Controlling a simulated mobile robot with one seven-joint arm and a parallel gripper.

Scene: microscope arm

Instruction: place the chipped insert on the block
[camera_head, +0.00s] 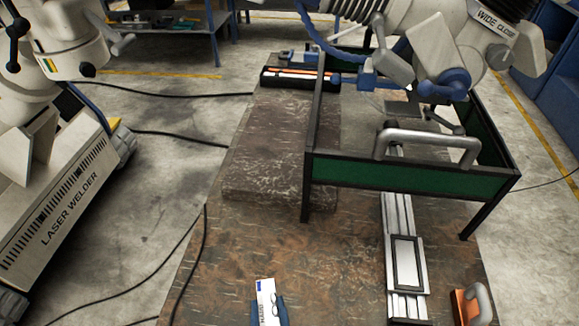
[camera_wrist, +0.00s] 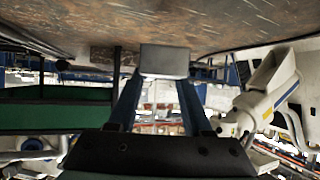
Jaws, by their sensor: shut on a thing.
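My gripper (camera_head: 268,314) is at the bottom edge of the head view, its blue fingers on both sides of a pale piece with dark lettering, likely the chipped insert (camera_head: 265,292). In the wrist view the two blue fingers (camera_wrist: 160,88) close on this piece (camera_wrist: 165,61), which shows as a plain grey rectangle. Its chip cannot be made out. A broad, mottled dark block (camera_head: 265,165) lies on the bench farther off, beyond the gripper and apart from it. In the wrist view, a dark patch behind a post may be this block (camera_wrist: 102,54).
A black frame with a green panel (camera_head: 410,180) and silver handle (camera_head: 430,142) stands right of the block. A metal rail (camera_head: 397,215) and orange-based handle (camera_head: 470,308) lie at right. A jointed white arm (camera_head: 440,45) hangs above the frame. The bench (camera_head: 240,245) before the block is clear.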

